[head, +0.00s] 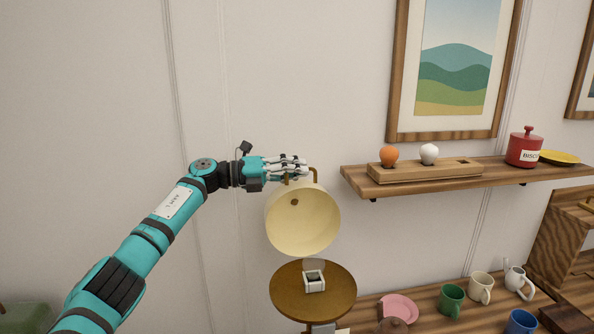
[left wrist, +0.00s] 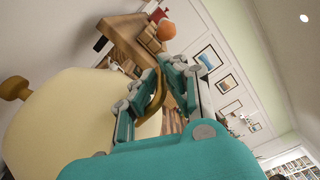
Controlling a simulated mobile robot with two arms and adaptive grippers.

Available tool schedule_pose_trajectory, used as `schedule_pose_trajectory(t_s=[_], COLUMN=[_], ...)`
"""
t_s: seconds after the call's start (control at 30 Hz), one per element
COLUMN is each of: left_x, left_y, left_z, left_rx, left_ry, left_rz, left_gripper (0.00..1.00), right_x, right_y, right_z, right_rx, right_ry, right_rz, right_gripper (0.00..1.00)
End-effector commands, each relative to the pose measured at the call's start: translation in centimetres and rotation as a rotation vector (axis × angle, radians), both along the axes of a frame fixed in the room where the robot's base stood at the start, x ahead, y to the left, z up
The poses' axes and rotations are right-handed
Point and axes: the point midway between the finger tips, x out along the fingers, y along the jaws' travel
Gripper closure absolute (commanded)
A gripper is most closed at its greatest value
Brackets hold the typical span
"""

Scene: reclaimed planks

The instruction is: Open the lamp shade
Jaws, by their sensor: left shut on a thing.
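The cream lamp shade (head: 302,222) hangs tilted above a small round wooden table, its hollow inside facing the head camera. A small brown knob (head: 294,202) shows on it. A thin brass handle (head: 314,174) rises at its top edge. My left gripper (head: 303,168) is at that handle, its fingers closed around it. In the left wrist view the brass handle (left wrist: 155,100) lies between the teal and grey fingers, with the cream shade (left wrist: 60,120) to the left. My right gripper is not in view.
The round table (head: 340,292) bears a small white square holder (head: 314,282). A wall shelf (head: 352,182) with a wooden tray (head: 440,174) and a red biscuit tin (head: 522,150) is to the right. Mugs and a pink plate (head: 398,308) stand on a lower wooden surface.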

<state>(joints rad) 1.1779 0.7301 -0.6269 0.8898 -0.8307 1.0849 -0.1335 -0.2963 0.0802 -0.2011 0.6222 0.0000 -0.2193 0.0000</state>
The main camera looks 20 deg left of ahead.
Motion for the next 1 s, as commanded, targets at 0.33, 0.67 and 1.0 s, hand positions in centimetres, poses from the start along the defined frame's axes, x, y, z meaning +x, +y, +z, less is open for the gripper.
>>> schedule_pose_trajectory(t_s=[0.33, 0.67, 1.0], left_x=[0.15, 0.15, 0.13], left_y=[0.19, 0.20, 0.20], left_z=[-0.12, -0.14, 0.16], left_rx=[0.002, 0.002, -0.003], left_ry=[-0.004, -0.002, -0.007], left_rz=[0.004, 0.004, 0.004], left_gripper=[1.00, 0.84, 0.68], right_x=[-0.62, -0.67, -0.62], right_y=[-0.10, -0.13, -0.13], right_z=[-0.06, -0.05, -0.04], right_rx=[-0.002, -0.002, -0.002], right_ry=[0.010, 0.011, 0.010], right_rz=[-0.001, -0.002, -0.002], right_gripper=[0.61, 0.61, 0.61])
